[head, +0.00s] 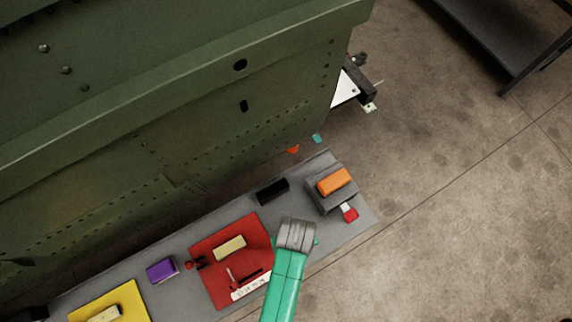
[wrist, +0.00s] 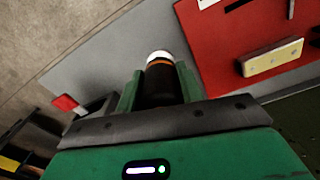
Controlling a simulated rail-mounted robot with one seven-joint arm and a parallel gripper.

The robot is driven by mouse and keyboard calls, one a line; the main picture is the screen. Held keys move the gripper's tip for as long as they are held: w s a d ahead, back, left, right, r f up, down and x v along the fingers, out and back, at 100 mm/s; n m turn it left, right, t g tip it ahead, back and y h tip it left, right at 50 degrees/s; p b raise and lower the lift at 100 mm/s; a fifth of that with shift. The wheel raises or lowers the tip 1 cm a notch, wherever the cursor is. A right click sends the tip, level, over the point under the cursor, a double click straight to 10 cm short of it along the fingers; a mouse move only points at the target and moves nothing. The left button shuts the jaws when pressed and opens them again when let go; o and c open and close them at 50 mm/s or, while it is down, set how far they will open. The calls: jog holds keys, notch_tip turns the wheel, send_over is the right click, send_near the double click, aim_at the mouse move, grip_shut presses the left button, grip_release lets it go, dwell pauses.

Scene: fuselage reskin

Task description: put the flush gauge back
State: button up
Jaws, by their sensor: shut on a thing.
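My gripper (wrist: 159,82) is shut on a dark cylinder (wrist: 160,82) with an orange band and a pale top, apparently the flush gauge. It stands between the two green fingers in the wrist view. In the head view my wrist hides the held thing, over the grey bench between the red mat and the grey block. The red mat (head: 207,252) bears a cream block (head: 230,248), a white printed label (head: 251,287) and dark slim marks or slots beside it. The red mat (wrist: 222,62) and cream block (wrist: 272,57) also show at right in the wrist view.
On the grey bench (head: 362,217) are a grey block with an orange piece (head: 334,181) on top, a red-and-white item (head: 349,212), a black block (head: 272,191), a purple block (head: 162,270) and a yellow mat (head: 132,295). The green fuselage panel (head: 150,130) stands behind the bench.

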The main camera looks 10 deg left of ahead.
jog(key=shift+w+d+f, duration=0.25)
jog(key=shift+w+f, duration=0.3)
jog(key=shift+f, duration=0.1)
jog(key=shift+w+d+f, duration=0.2)
jog(key=shift+w+f, duration=0.3)
jog(key=shift+f, duration=0.1)
jog(key=shift+w+d+f, duration=0.25)
jog(key=shift+w+f, duration=0.3)
jog(key=shift+f, duration=0.1)
jog(key=shift+f, duration=0.2)
jog(key=o, duration=1)
notch_tip(320, 180, up, 12)
jog(key=p, duration=0.1)
jog(key=shift+r, duration=0.2)
